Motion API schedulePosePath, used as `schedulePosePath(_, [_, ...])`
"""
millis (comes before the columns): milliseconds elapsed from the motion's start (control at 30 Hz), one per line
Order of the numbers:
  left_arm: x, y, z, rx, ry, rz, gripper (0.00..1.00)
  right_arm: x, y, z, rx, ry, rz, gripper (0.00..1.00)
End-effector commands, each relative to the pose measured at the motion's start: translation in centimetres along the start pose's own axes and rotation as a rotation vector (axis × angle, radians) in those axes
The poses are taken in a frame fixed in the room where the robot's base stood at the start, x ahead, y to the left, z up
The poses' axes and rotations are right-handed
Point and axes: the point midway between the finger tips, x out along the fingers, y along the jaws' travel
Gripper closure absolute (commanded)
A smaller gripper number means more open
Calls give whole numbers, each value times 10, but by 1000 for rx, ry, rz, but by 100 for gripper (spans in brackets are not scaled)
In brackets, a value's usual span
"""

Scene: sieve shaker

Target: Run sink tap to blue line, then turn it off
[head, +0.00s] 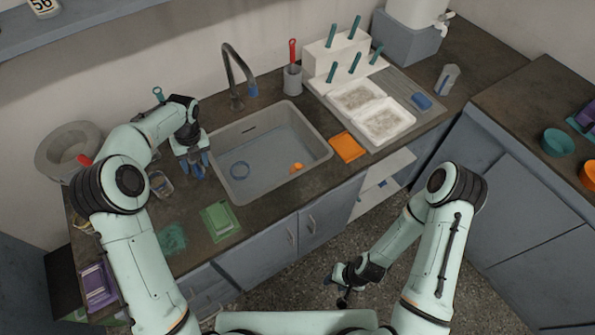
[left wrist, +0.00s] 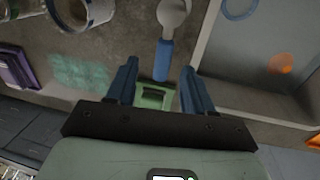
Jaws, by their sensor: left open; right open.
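The grey sink basin (head: 322,150) is set in the dark counter, and its near-left rim shows in the left wrist view (left wrist: 228,97). A dark gooseneck tap (head: 232,58) stands behind it, with a small blue piece (head: 252,91) beside its base. I see no water stream. A blue ring-shaped outline (head: 239,170) and an orange item (head: 297,168) show in the basin; I cannot tell whether the outline is the blue line. My left gripper (head: 194,169) is open and empty above the counter left of the sink. My right gripper (head: 345,292) is open, low over the floor.
A blue-handled spoon (left wrist: 163,58) lies below my left fingers, near a green block (head: 220,220). A grey cup with a red-handled tool (head: 292,78) stands right of the tap. An orange square (head: 347,147) and white trays (head: 383,121) lie right of the sink.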

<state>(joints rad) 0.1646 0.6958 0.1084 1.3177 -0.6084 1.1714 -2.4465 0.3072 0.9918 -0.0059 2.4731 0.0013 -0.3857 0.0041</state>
Motion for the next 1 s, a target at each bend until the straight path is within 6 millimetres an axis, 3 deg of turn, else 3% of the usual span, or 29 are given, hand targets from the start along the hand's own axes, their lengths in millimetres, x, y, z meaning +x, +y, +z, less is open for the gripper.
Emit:
schedulePosePath(200, [-52,0,1,0,-6,-2,48,0,0,0,0,0,0,57])
schedulePosePath(433, [-92,0,1,1,-3,0,48,0,0,0,0,0,0,57])
schedulePosePath(633, [-106,1,1,1,-2,0,48,0,0,0,0,0,0,57])
schedulePosePath(1000, [-106,1,1,1,-1,1,48,0,0,0,0,0,0,57])
